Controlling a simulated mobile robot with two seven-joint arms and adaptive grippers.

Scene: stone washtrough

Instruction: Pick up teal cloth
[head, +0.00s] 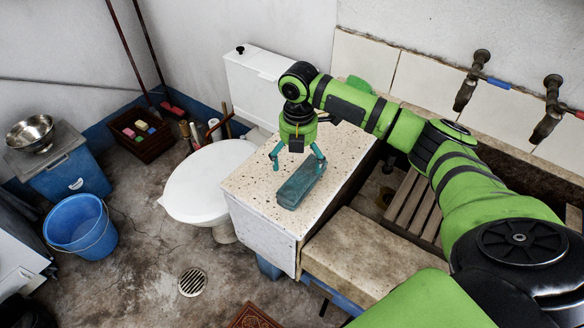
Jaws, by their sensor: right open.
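A teal cloth (298,187), folded into a thick oblong, lies on the speckled stone counter (250,185) beside the trough. My right gripper (297,164) is right above the cloth, pointing down. Its two teal-tipped fingers are spread apart, one to the left of the cloth and one near its upper right end. I cannot tell whether a fingertip touches the cloth. My left gripper is not in view.
A white toilet (208,182) stands left of the counter. The trough with a slatted wooden rack (412,203) lies to the right, below two taps (472,80). A blue bucket (80,227) and a dark crate (141,133) stand on the floor.

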